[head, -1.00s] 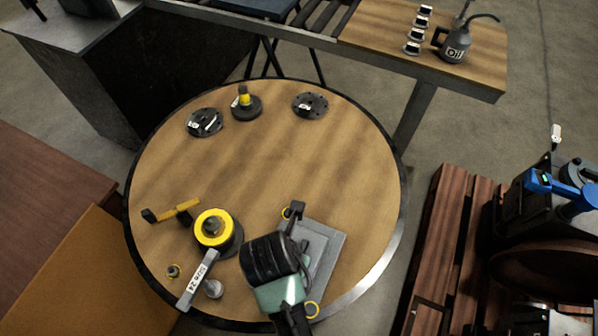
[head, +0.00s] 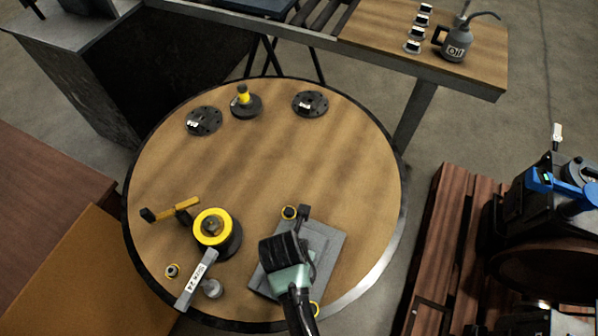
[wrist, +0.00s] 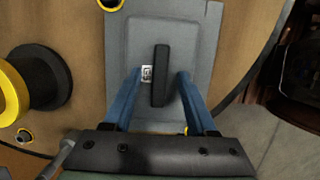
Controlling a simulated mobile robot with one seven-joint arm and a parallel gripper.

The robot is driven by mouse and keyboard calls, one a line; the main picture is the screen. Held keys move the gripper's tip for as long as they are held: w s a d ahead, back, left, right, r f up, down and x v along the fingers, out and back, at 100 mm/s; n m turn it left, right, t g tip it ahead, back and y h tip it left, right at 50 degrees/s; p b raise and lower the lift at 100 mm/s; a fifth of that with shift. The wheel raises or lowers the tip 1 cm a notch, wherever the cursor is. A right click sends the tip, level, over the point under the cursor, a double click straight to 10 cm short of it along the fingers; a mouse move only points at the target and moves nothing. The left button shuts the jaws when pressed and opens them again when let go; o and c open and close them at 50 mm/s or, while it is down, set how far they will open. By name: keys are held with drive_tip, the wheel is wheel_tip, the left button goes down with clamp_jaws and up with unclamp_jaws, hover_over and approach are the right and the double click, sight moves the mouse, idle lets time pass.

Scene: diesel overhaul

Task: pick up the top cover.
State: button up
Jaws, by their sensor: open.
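The top cover appears to be a flat grey plate (head: 329,246) with a raised dark bar handle, lying on the round wooden table. In the wrist view the plate (wrist: 205,30) fills the middle, and its handle (wrist: 160,62) stands between my fingers beside a small white label. My gripper (wrist: 160,75) is open, with one blue finger on each side of the handle and visible gaps. In the head view my gripper (head: 287,258) is over the plate and hides part of it and the handle. I cannot tell the fingertips' height above the plate.
A yellow-topped dark spool (head: 213,228), a labelled grey bar (head: 198,278) and a yellow-handled tool (head: 180,209) lie left of the plate. Dark discs (head: 310,103) stand at the back. The table's middle is clear.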

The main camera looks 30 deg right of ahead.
clamp_jaws()
idle(1.2)
